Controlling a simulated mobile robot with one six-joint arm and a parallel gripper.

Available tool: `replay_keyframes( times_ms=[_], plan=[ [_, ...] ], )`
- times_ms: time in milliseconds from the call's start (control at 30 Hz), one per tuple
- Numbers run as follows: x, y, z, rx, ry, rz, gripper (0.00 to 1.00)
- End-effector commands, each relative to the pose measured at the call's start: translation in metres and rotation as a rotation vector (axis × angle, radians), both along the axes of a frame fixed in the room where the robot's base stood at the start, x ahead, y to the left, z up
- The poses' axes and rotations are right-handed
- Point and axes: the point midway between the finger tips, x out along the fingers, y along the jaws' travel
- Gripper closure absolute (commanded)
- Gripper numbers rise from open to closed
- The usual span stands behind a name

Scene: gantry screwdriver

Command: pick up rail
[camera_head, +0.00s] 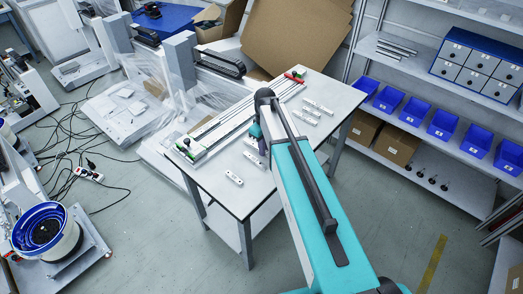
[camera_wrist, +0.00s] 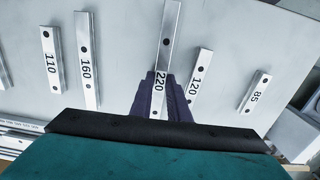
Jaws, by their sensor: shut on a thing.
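In the wrist view, my gripper (camera_wrist: 160,92) is shut on the metal rail marked 220 (camera_wrist: 170,35), with a dark purple finger on either side near its number. The rail points away from me; I cannot tell whether it touches the table. Rail 160 (camera_wrist: 86,60) and rail 110 (camera_wrist: 51,60) lie to its left, rail 120 (camera_wrist: 200,75) and rail 85 (camera_wrist: 254,92) to its right. In the head view, my gripper (camera_head: 260,142) is over the white table (camera_head: 215,202), partly hidden by my arm, which also hides the held rail.
A long rail assembly (camera_head: 225,122) runs along the table's far-left side. Loose rails (camera_head: 312,110) lie on the right and near parts of the tabletop. Shelves with blue bins (camera_head: 442,124) stand at right. A large cardboard sheet (camera_head: 300,35) leans behind.

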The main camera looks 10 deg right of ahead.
Motion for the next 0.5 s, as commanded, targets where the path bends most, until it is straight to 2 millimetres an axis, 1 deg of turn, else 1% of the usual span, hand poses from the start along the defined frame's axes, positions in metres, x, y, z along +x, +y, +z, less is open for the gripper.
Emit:
replay_keyframes(
  times_ms=[167,400,500],
  plan=[
    [0.0,0.0,0.01,0.0,-0.001,0.0,1.0],
    [0.0,0.0,0.032,0.0,-0.003,-0.001,1.0],
    [-0.013,-0.016,0.031,-0.001,-0.001,-0.005,1.0]
  ],
)
